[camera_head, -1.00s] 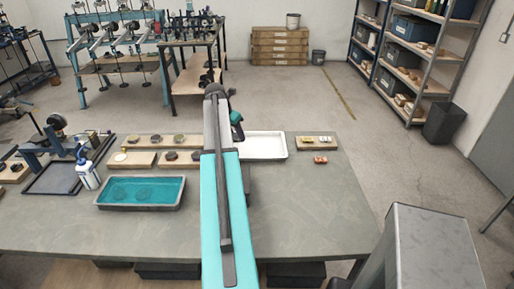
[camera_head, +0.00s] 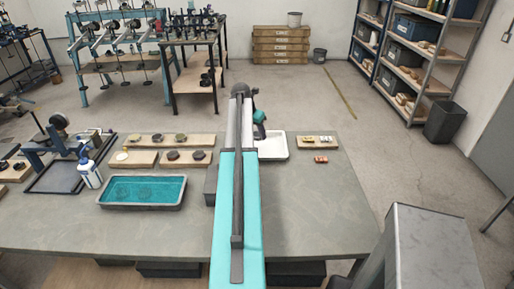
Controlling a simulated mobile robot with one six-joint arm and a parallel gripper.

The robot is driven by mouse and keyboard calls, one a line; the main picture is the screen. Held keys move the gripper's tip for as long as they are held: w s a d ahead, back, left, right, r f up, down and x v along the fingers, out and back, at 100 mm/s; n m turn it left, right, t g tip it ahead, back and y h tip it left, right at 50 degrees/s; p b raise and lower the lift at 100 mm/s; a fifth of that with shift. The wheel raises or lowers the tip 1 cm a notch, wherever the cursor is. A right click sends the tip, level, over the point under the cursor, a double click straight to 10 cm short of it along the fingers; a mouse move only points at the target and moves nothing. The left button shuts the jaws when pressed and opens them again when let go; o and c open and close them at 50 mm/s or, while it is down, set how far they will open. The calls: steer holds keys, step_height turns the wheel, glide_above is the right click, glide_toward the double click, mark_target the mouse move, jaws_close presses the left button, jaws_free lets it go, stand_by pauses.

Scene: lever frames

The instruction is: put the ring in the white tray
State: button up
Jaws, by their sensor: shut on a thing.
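The white tray (camera_head: 272,153) lies on the grey-green table, right of my arm, which covers its left part. The wrist end of my gripper (camera_head: 259,132) shows beside the arm, over the tray's back left part in the picture. The fingers are mostly hidden and very small here. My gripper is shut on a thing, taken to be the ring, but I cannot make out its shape. I cannot tell its height above the tray.
A teal-filled basin (camera_head: 142,190) stands left of my arm. A grey block (camera_head: 210,186) is beside the arm. Wooden boards with small pieces lie behind the basin; another board (camera_head: 318,142) and a small red item (camera_head: 321,159) lie right. The table's right front is clear.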

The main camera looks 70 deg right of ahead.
steer(key=shift+f+p, duration=0.75)
steer(key=shift+f, duration=1.8)
steer(key=shift+f, duration=0.1)
steer(key=shift+f+p, duration=0.7)
steer(key=shift+f, duration=1.05)
steer(key=shift+f, duration=0.1)
steer(key=o, duration=1.3)
steer(key=shift+r, duration=0.2)
steer(key=shift+b+v, duration=1.75)
steer(key=shift+v, duration=4.15)
